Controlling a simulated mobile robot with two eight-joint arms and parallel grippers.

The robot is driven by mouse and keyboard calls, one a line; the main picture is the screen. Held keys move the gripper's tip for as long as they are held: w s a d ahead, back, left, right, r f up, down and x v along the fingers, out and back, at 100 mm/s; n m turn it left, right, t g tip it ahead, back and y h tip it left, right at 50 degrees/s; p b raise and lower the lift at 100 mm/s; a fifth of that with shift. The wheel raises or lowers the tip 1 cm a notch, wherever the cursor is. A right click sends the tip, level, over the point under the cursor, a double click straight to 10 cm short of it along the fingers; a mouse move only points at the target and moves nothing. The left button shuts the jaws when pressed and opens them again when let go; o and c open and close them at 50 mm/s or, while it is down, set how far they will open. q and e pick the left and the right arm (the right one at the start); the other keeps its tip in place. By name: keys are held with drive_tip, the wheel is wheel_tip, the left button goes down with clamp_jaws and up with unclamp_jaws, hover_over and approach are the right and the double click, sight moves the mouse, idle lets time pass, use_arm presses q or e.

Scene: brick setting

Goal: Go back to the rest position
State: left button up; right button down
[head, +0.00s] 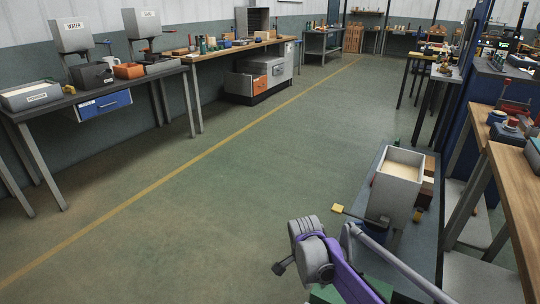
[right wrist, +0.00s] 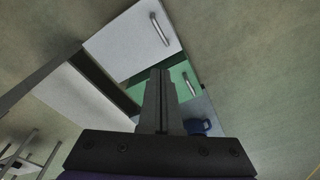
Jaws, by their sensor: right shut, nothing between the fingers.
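My right gripper (head: 279,268) shows small and dark at the end of my purple and grey arm, low in the middle of the head view. It is in the air over the floor, left of the low dark bench. In the right wrist view its two fingers (right wrist: 160,75) are pressed together with nothing between them. Behind them are a pale drawer front (right wrist: 130,42) with a bar handle and a green drawer front (right wrist: 182,82). No contact with them shows. My left gripper is not in view.
A grey bin (head: 396,186) stands on the low dark bench (head: 428,245), right of my arm. A wooden-topped table (head: 510,190) is at the right edge. Long workbenches (head: 105,92) line the left wall. The green floor (head: 230,190) between is clear.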

drive_tip(key=s+d+r+n+t, duration=0.1)
drive_tip(key=s+d+r+n, duration=0.25)
drive_tip(key=s, duration=0.45)
drive_tip(key=s+d+r+n+t, duration=0.1)
drive_tip(key=s+d+r+n, duration=0.1)
drive_tip(key=s+n, duration=0.35)
drive_tip(key=s+d+f+n+t+y, duration=0.1)
drive_tip(key=s+f+n, duration=0.1)
drive_tip(key=s, duration=0.6)
drive_tip(key=s+d+f+n+t, duration=0.1)
drive_tip(key=s+f+n, duration=0.1)
drive_tip(key=s, duration=0.5)
use_arm(q)
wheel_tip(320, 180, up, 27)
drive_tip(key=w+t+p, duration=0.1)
drive_tip(key=p, duration=2.2)
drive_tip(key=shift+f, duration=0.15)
use_arm(e)
wheel_tip(320, 180, up, 26)
drive_tip(key=shift+w+r+t, duration=0.2)
drive_tip(key=shift+w+t, duration=0.2)
drive_tip(key=shift+w, duration=0.05)
